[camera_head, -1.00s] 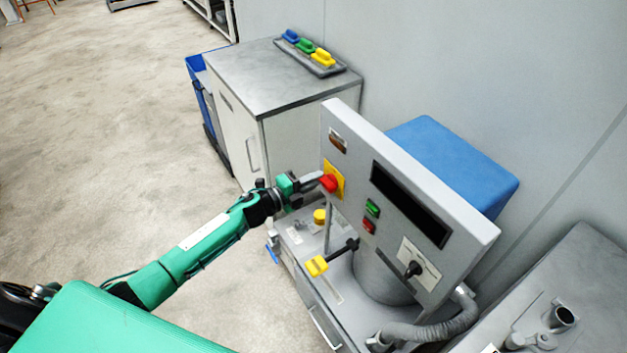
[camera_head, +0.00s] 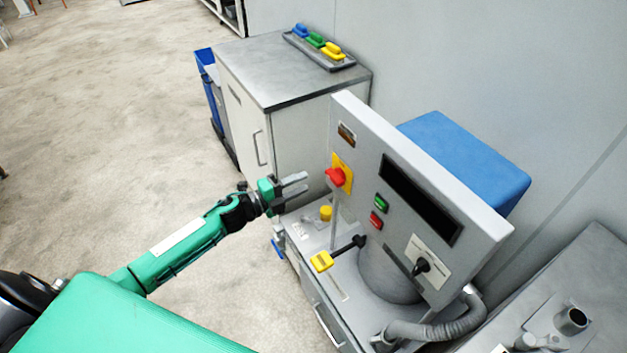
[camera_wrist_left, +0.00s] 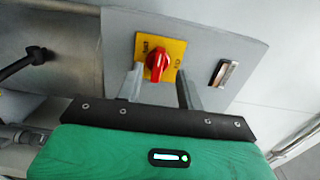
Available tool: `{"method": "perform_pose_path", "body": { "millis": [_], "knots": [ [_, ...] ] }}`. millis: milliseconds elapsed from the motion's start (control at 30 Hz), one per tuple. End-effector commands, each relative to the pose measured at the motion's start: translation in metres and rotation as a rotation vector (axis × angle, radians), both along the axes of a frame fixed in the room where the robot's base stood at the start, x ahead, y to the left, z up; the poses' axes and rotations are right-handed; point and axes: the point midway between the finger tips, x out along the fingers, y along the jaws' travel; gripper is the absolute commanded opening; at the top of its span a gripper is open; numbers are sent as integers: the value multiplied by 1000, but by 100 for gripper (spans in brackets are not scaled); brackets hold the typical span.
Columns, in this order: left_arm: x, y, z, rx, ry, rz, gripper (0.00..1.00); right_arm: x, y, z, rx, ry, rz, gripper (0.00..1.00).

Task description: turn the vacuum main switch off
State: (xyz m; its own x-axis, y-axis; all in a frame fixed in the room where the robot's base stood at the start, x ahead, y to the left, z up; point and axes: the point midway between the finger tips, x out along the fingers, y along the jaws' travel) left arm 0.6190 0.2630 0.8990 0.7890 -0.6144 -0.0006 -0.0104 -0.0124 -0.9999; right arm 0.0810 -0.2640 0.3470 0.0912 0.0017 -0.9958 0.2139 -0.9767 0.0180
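The main switch is a red rotary knob (camera_head: 336,177) on a yellow plate (camera_head: 343,168), at the left edge of the grey control panel (camera_head: 400,130). In the left wrist view the red knob (camera_wrist_left: 157,65) stands close to upright on its yellow plate, with partly readable lettering beside it. My left gripper (camera_head: 300,184) is open and empty, in front of the knob and a little to its left, apart from it. In the left wrist view its two fingers (camera_wrist_left: 158,88) are spread on either side below the knob. My right gripper is not in view.
Green (camera_head: 381,203) and red (camera_head: 375,220) buttons and a black selector (camera_head: 422,265) sit on the same panel. A grey cabinet (camera_head: 300,75) stands behind.

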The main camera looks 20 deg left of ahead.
Motion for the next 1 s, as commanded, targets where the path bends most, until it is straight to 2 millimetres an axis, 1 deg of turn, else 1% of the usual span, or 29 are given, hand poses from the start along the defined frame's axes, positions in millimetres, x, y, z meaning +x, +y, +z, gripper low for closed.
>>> {"method": "perform_pose_path", "body": {
  "millis": [33, 200, 400, 567, 1000],
  "knots": [
    [-10, 7, -3, 1, 2, -1, 37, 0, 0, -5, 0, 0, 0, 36],
    [-32, 25, -3, 1, 2, 0, 37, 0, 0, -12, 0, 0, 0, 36],
    [-48, 37, -1, 1, 0, 0, 37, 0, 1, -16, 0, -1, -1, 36],
    [-52, 40, 0, -1, -1, -1, 37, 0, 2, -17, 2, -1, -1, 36],
    [-52, 41, 0, -1, -1, 0, 37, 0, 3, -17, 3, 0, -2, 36]
  ]
}}
